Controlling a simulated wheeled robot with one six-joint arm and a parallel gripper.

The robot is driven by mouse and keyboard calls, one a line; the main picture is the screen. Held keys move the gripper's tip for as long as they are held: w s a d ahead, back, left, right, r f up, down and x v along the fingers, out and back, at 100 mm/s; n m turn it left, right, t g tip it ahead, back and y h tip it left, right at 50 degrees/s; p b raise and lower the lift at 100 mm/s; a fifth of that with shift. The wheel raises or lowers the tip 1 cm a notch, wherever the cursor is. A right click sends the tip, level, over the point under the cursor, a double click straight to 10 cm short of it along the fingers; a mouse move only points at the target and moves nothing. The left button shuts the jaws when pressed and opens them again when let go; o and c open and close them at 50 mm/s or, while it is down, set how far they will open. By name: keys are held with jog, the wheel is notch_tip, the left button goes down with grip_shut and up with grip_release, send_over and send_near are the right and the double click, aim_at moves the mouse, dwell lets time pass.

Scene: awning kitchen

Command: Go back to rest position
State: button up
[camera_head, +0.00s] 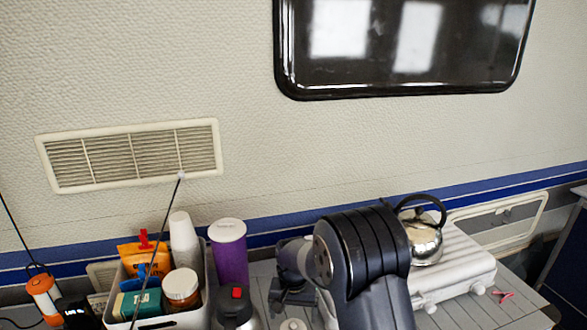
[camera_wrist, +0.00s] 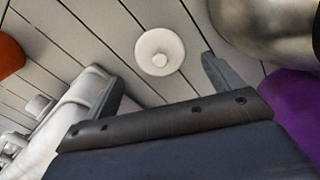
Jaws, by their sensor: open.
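My gripper (camera_wrist: 160,84) is open, with its two fingers apart and nothing between them in the wrist view. Beyond the fingers, a round white lid-like piece with a small knob (camera_wrist: 158,50) lies on the planked table top. In the head view my gripper (camera_head: 288,292) hangs low over the table, partly hidden by my dark arm. It is between the purple container (camera_head: 229,253) and the white case (camera_head: 455,268). The white piece (camera_head: 293,325) shows at the bottom edge of the head view, just below my gripper.
A steel kettle (camera_head: 424,243) stands on the white case. A bin (camera_head: 197,319) with cups, a jar and packets is left, with a flask (camera_head: 236,312) beside it. An orange lantern (camera_head: 43,296) stands farther left. A pink item (camera_head: 503,296) lies right. The wall is behind.

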aim_at(293, 324)
notch_tip(293, 324, down, 5)
jog(key=shift+r, duration=1.75)
jog(key=shift+f, duration=0.1)
